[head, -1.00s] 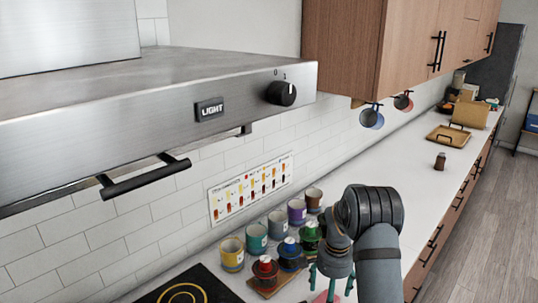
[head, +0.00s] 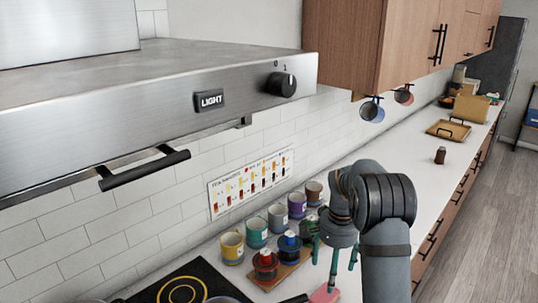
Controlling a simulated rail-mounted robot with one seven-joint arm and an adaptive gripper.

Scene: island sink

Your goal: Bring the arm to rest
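My gripper (head: 334,270) hangs from my bent arm at the lower right of the head view, over the counter (head: 405,185). Its teal fingers point down and stand apart, with nothing seen held between them. A pink item (head: 325,294) lies on the counter below the fingers and is cut off by the bottom edge. Dark jars with a red lid (head: 265,264) and a blue lid (head: 290,246) stand on a wooden board just left of the gripper. A green item (head: 308,229) behind them is partly hidden by the gripper.
Several coloured mugs, including a yellow one (head: 231,248), line the wall. A black cooktop (head: 170,291) with part of a pan is at the bottom. The range hood (head: 150,95) juts in at left. The counter right of my arm holds a small brown bottle (head: 440,155).

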